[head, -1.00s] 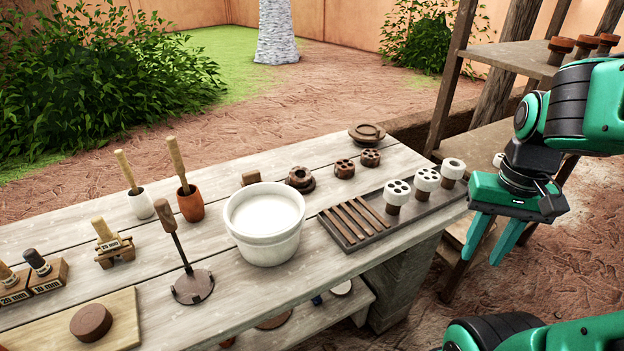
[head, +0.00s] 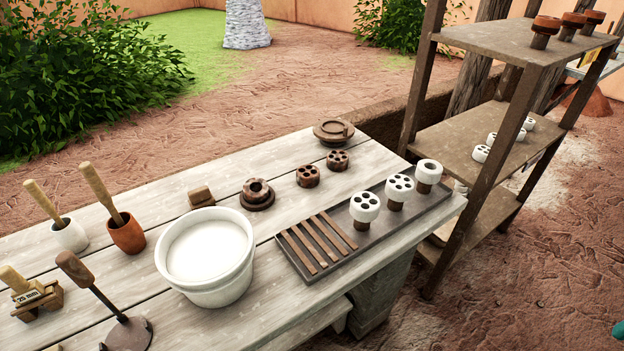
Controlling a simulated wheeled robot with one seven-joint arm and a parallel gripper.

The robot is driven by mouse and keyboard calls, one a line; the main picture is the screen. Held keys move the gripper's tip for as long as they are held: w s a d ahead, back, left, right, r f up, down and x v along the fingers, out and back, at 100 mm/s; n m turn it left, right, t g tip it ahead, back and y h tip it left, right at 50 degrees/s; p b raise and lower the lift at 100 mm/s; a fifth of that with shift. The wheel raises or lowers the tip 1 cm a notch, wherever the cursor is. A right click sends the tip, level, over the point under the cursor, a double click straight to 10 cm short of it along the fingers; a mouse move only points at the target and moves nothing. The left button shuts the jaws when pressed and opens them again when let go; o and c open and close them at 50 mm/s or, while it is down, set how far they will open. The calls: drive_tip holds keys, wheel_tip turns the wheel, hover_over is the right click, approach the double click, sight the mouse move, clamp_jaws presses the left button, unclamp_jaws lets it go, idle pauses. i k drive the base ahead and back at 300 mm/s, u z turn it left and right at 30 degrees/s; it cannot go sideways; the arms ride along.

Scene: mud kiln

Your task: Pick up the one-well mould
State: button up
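A white mould with a single wide opening in its top (head: 429,172) stands upright on a brown stem at the far right end of a dark tray (head: 405,222). Two similar white moulds with several holes each, a middle one (head: 399,188) and a nearer one (head: 364,207), stand in the same row. My gripper is not in view; only a teal bit of my arm shows at the lower right edge.
The tray also holds dark slats (head: 318,243). A white bucket (head: 207,257) stands left of it. A wooden shelf (head: 470,138) with more moulds stands close on the right.

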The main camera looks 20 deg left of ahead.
sight(255, 190)
drive_tip(key=z, duration=1.5)
drive_tip(key=k, duration=0.65)
drive_tip(key=u, duration=1.45)
drive_tip(key=i, duration=0.5)
drive_tip(key=u, duration=0.05)
